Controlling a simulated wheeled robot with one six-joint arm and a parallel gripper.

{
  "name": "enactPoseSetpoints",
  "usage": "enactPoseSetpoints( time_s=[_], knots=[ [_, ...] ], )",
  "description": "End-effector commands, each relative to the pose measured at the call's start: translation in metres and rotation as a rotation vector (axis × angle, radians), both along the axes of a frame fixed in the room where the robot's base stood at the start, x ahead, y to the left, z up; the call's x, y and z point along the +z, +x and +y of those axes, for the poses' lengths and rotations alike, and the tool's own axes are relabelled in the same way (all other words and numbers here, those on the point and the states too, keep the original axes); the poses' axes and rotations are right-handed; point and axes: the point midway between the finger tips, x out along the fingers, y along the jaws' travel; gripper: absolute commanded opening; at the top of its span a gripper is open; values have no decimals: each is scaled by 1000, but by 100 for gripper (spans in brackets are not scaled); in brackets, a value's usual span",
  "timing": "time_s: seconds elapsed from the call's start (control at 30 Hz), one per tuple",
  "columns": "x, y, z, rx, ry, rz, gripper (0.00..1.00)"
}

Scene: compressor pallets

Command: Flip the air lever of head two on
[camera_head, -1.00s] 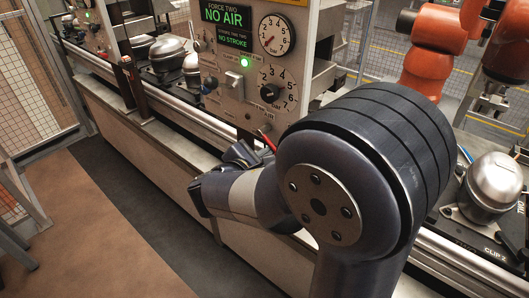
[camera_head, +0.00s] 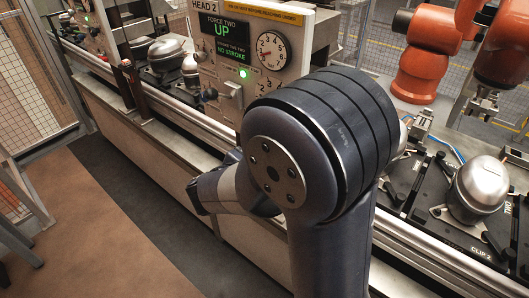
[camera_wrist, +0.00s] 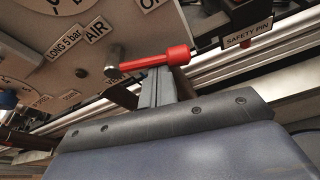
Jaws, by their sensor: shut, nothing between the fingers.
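The HEAD 2 panel (camera_head: 207,52) carries a display (camera_head: 222,32) that reads UP, with NO STROKE in green below it. In the head view my arm hides the lever and fingertips.
A round gauge (camera_head: 271,52) and a lit green lamp (camera_head: 243,73) are on the panel. A SAFETY PIN label (camera_wrist: 247,32) hangs to the right of the lever. A metal compressor (camera_head: 478,190) sits on a pallet at right. An orange robot (camera_head: 420,60) stands behind.

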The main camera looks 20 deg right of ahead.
Motion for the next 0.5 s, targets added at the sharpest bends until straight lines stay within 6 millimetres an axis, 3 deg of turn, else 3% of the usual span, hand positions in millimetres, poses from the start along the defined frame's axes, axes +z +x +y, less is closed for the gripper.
enactPoseSetpoints(
  time_s=[0.03, 0.5],
  knots=[
    [8, 0, 0, -1, -20, 25, 0],
    [11, -3, -2, -1, -68, 91, 0]
  ],
)
